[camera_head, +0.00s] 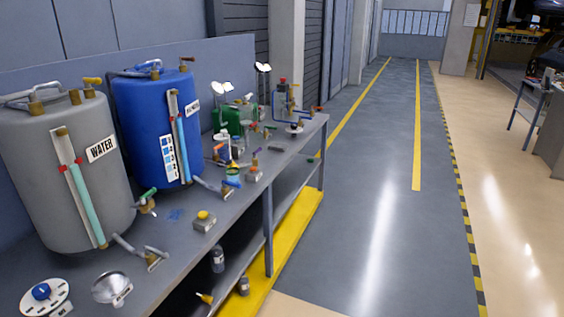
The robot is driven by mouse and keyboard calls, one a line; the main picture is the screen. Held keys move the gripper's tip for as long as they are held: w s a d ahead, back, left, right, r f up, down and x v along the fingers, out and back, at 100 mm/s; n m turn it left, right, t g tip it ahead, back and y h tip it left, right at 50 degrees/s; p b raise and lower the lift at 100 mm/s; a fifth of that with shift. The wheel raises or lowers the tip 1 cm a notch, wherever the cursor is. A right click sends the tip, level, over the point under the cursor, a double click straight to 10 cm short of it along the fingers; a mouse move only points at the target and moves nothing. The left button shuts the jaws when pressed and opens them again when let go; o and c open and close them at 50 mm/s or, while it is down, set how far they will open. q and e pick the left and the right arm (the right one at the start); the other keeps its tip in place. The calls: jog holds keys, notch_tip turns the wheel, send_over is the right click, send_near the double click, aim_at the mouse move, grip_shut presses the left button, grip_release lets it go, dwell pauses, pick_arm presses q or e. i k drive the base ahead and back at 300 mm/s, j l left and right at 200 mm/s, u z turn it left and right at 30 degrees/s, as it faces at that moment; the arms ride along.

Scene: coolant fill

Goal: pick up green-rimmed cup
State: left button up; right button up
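A small cup-like thing with a greenish rim (233,171) stands on the grey workbench (180,238), right of the blue tank. It is small in the picture, and small fittings crowd close around it, so its exact shape is hard to tell. Neither of my grippers shows in the head view.
A grey tank labelled WATER (62,165) and a blue tank (150,125) stand along the back of the bench. A small box with a yellow button (204,221), a blue-knobbed disc (44,296) and a silver dish (110,287) lie nearer. Open floor (375,190) lies to the right.

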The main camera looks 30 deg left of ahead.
aim_at(233, 174)
jog(key=i+l+u, duration=0.1)
jog(key=i+u, duration=0.2)
jog(key=i, duration=0.2)
jog(key=i+l+u, duration=0.15)
jog(key=i+u, duration=0.15)
jog(key=i, duration=0.15)
jog(key=i+l+u, duration=0.25)
jog(key=i, duration=0.2)
jog(key=i+l+u, duration=0.6)
jog(key=l+u, duration=0.2)
jog(key=i+l+u, duration=0.25)
jog(key=l+u, duration=0.15)
